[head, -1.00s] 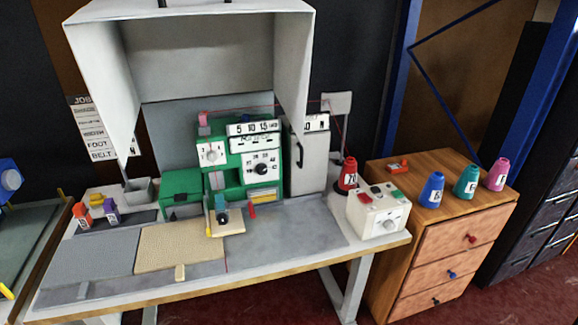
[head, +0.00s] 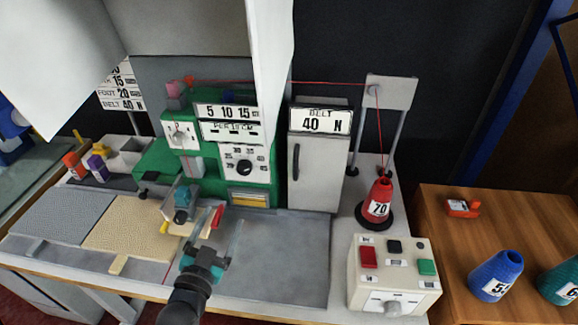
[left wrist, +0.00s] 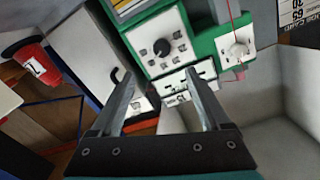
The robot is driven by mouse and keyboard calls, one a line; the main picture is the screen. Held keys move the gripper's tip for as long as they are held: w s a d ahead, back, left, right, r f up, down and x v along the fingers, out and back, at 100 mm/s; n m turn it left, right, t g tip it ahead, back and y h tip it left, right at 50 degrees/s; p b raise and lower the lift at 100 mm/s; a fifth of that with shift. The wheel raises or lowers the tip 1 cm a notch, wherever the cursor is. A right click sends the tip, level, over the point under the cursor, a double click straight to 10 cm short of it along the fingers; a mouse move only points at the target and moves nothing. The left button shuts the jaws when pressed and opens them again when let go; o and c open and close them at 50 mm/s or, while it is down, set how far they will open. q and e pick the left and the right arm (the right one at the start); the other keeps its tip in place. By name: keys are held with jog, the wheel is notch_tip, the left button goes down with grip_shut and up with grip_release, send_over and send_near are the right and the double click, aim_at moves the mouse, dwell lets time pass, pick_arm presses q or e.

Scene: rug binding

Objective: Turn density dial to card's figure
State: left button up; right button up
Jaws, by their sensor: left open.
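The green machine (head: 150,163) carries a white dial face with a black knob (head: 244,167) and several figures around it. A smaller white dial (head: 180,135) is at its upper left. Plates reading "5 10 15" (head: 228,111) and "PER 10CM" sit above the black knob. The card (head: 121,88) at the left is partly covered; it shows 15, "FOOT 20" and "BELT 40 N". My left gripper (head: 212,230) is open and empty, in front of and below the machine. In the left wrist view, the black knob (left wrist: 159,46) lies beyond its fingertips (left wrist: 160,74), apart from them.
A white hood (head: 272,70) overhangs the bench. A grey cabinet (head: 316,165) marked "BELT 40 N" and a red cone (head: 377,205) stand to the right. A button box (head: 393,275) is at the front right. The grey bench top (head: 290,255) there is clear.

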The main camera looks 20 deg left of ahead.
pick_arm(q)
jog(key=b, duration=0.2)
send_near(243, 171)
jog(key=w, duration=0.2)
jog(key=w+a, duration=0.1)
jog(key=w, duration=0.5)
jog(key=shift+w+a+f, duration=0.1)
jog(key=shift+w+a, duration=0.1)
jog(key=shift+a, duration=0.05)
pick_arm(e)
jog(key=shift+s+f, duration=0.25)
jog(key=shift+f, duration=0.85)
pick_arm(q)
grip_shut()
